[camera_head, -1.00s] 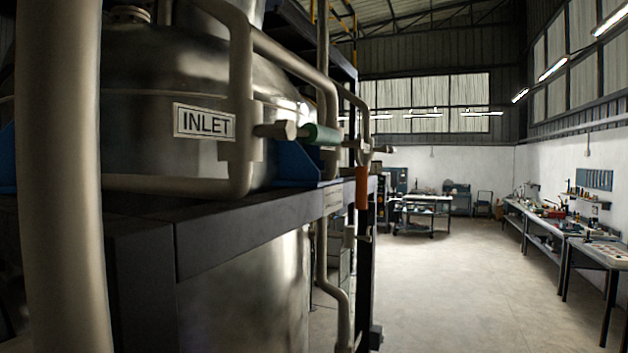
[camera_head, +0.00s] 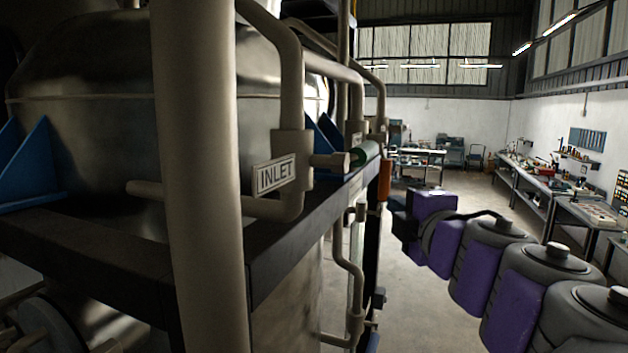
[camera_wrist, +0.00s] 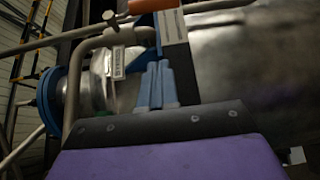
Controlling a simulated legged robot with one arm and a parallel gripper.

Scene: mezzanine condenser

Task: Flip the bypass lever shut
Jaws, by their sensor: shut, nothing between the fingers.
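An orange handle (camera_head: 385,180) hangs down from the piping at the far end of the frame in the head view. An orange handle (camera_wrist: 152,4) also shows at the top edge of the wrist view, beyond the fingertips. A green handle (camera_head: 365,153) lies roughly level beside the INLET label (camera_head: 275,176). My gripper (camera_wrist: 157,68) has its blue fingers shut together and empty, apart from the orange handle. In the head view my purple arm reaches in from the right.
A thick vertical pipe (camera_head: 195,180) stands close in front. The metal tank (camera_head: 90,80) sits on a dark steel frame (camera_head: 285,240) with blue brackets (camera_head: 35,165). Workbenches (camera_head: 540,190) line the right wall. The floor (camera_head: 420,315) beside the frame is open.

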